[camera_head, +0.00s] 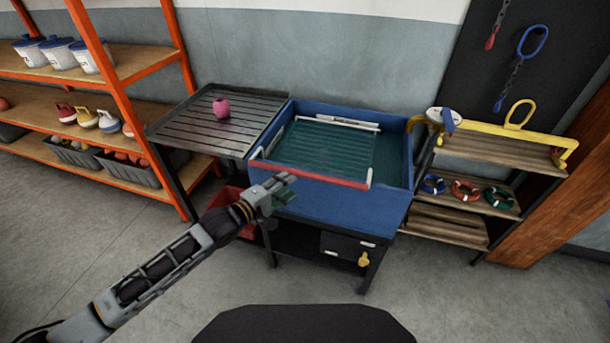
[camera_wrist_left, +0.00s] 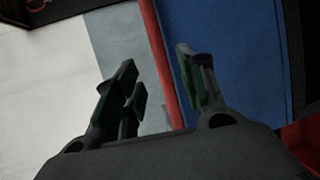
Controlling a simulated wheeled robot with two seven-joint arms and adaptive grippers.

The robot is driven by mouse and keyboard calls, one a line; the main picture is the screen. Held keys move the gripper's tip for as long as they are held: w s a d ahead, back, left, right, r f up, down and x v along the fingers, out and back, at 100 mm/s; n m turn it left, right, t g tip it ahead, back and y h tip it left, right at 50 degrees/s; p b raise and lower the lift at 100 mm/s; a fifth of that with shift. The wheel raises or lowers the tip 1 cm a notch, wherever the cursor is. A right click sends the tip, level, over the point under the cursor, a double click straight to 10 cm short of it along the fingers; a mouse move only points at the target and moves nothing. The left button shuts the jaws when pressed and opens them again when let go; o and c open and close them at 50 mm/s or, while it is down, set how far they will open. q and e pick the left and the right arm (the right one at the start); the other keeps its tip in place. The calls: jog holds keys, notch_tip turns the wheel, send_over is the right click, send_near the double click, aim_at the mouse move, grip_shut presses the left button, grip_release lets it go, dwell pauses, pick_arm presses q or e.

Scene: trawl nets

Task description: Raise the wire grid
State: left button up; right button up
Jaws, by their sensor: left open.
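A dark green, finely lined panel, which looks like the wire grid (camera_head: 330,146), lies inside the blue tub (camera_head: 345,205). A white bar (camera_head: 347,122) runs along its far side. A red bar (camera_head: 315,177) with white ends runs along the tub's near edge. My left gripper (camera_head: 287,187) is open and empty at the tub's near left, close to the red bar. In the left wrist view, the red bar (camera_wrist_left: 158,60) passes between the open fingers (camera_wrist_left: 158,75) in the picture; contact cannot be told. My right gripper is not in view.
A slatted grey table (camera_head: 185,130) with a pink object (camera_head: 221,108) adjoins the tub on the left. Wooden shelves (camera_head: 490,150) with coloured rings stand right. An orange rack (camera_head: 125,105) stands far left. A red bin (camera_head: 228,200) sits below the table.

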aim_at(302, 176)
pick_arm(q)
jog(key=shift+x, duration=3.3)
jog(key=shift+b+x, duration=0.3)
jog(key=shift+x, duration=1.1)
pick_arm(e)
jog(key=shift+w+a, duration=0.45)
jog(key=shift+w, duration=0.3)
pick_arm(q)
grip_shut()
